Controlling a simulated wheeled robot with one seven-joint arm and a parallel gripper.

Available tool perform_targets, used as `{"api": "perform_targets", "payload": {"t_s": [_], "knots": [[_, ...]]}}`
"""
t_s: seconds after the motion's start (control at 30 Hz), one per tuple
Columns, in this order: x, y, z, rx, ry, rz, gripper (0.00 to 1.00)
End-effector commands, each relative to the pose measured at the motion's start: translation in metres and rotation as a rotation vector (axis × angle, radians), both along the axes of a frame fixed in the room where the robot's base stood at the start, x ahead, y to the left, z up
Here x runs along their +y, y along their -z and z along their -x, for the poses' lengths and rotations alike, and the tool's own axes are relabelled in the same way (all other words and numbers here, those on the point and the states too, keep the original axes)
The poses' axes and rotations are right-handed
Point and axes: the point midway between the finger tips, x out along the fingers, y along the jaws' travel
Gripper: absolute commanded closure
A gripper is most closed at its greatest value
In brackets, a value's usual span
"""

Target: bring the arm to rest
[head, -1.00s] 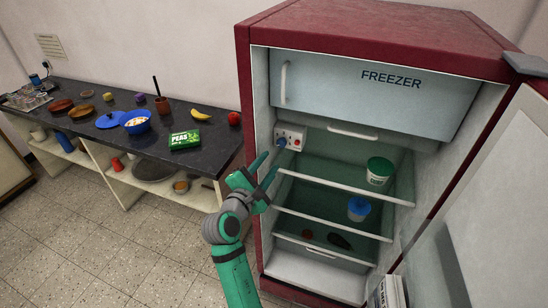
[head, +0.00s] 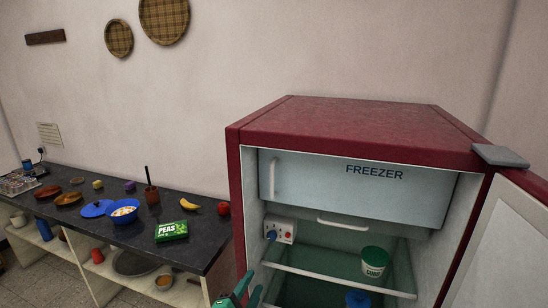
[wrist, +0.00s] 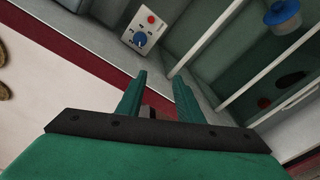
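My gripper (head: 252,286) shows only in part at the bottom edge of the head view, in front of the left side of the open fridge. In the wrist view its two green fingers (wrist: 160,90) stand apart with nothing held between them. The open red fridge (head: 350,125) is on the right. Its white control box (head: 281,231) with a blue dial and a red button is beyond the fingers, apart from them; the box also shows in the wrist view (wrist: 146,27). The rest of my arm is below the head view.
The fridge door (head: 507,240) stands open at the right. A green-lidded tub (head: 375,262) and a blue-lidded container (head: 358,299) are on the shelves. The dark counter (head: 195,240) at left carries a peas box (head: 171,232), bowls and fruit.

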Motion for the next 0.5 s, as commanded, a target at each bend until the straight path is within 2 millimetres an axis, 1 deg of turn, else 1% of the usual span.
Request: {"api": "perform_targets", "payload": {"t_s": [0.03,0.2,0.3,0.37,0.5], "knots": [[0.001,0.022,0.013,0.009,-0.014,-0.058,0.67],[0.005,0.074,0.054,0.007,-0.058,-0.275,0.67],[0.005,0.1,0.081,0.007,-0.071,-0.406,0.67],[0.006,0.113,0.099,0.007,-0.077,-0.485,0.67],[0.005,0.14,0.141,0.003,-0.078,-0.67,0.67]]}}
